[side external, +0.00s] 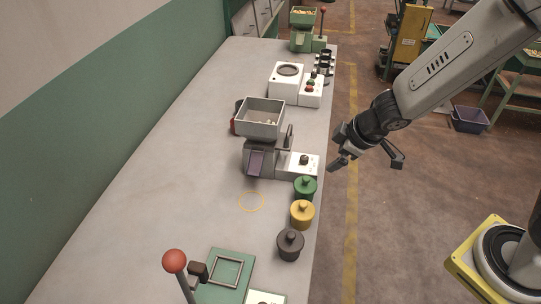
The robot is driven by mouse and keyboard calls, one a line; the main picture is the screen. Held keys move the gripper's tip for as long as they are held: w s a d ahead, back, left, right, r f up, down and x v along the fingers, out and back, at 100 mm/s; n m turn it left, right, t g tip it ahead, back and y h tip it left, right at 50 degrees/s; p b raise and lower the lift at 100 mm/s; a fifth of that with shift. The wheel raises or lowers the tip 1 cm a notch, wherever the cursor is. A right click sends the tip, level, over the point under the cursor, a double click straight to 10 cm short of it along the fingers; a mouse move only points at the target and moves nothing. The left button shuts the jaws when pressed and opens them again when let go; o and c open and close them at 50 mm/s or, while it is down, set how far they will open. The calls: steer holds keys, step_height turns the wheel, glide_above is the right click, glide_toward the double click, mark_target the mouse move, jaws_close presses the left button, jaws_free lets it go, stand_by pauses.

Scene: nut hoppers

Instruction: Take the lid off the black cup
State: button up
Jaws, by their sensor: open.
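The black cup (290,248) stands upright near the right edge of the bench, with its dark knobbed lid (291,238) on top. A yellow cup (302,216) with a knobbed lid stands just behind it. A green cup (305,189), also lidded, stands behind the yellow one. My gripper (368,166) is open and empty, with its fingers spread wide. In the picture it hangs to the right of the bench edge, above and to the right of the three cups, apart from all of them.
A grey hopper machine (263,118) stands left of my gripper. A white machine (286,84) is farther back. A red-knobbed lever (174,262) and green plate (240,256) are at the front.

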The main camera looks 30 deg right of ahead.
steer(key=a+f+n+g+y, duration=0.1)
steer(key=a+f+n+y, duration=0.2)
steer(key=a+n, duration=0.3)
steer(key=n+g, duration=0.3)
steer(key=g, duration=0.1)
glide_toward(293, 234)
step_height(293, 234, down, 2)
steer(key=w, duration=0.2)
steer(key=shift+s+a+f+n+g, duration=0.3)
steer(key=shift+s+f, duration=0.1)
steer(key=shift+s, duration=0.25)
steer(key=shift+x, duration=1.3)
steer(key=shift+f, duration=0.1)
steer(key=shift+x, duration=2.5)
steer(key=shift+a, duration=0.1)
steer(key=c, duration=0.8)
